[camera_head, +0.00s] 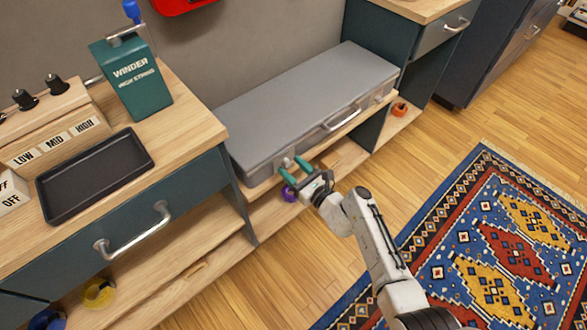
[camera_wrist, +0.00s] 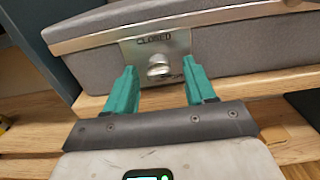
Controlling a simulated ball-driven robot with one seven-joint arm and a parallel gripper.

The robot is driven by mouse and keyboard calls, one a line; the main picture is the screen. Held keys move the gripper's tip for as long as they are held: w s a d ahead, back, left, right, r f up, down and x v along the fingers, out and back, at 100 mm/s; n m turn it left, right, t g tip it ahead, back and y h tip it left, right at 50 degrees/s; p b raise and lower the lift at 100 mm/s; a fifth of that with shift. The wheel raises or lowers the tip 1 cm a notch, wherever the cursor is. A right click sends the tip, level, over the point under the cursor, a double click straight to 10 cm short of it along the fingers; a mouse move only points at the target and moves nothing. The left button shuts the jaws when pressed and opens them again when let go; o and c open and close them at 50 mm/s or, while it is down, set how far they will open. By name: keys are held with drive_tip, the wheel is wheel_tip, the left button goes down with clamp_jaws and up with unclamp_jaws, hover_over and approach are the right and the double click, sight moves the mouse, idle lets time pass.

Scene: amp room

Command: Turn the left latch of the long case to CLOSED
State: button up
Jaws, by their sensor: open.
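The long grey case (camera_head: 300,95) lies shut on a low wooden shelf between two dark teal cabinets. Its left latch (camera_head: 287,163) is on the front face near the left end. In the wrist view the latch is a round metal knob (camera_wrist: 159,67) on a metal plate (camera_wrist: 160,45) marked CLOSED at the top; lettering beside the knob at lower right is partly hidden. My gripper (camera_head: 295,172) is open, its teal fingers in front of the latch. In the wrist view my gripper (camera_wrist: 161,85) has a finger on either side of the knob, with nothing between them touching it visibly.
The case handle (camera_head: 342,119) is right of the latch. A left cabinet with a drawer handle (camera_head: 133,231), black tray (camera_head: 95,174) and winder box (camera_head: 133,78) stands close by. A purple roll (camera_head: 289,193) sits below the gripper. Open floor and a patterned rug (camera_head: 490,245) lie at right.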

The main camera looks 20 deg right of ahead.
drive_tip(key=shift+c, duration=0.5)
clamp_jaws()
drive_tip(key=shift+n+b, duration=6.5)
drive_tip(key=shift+n, duration=2.5)
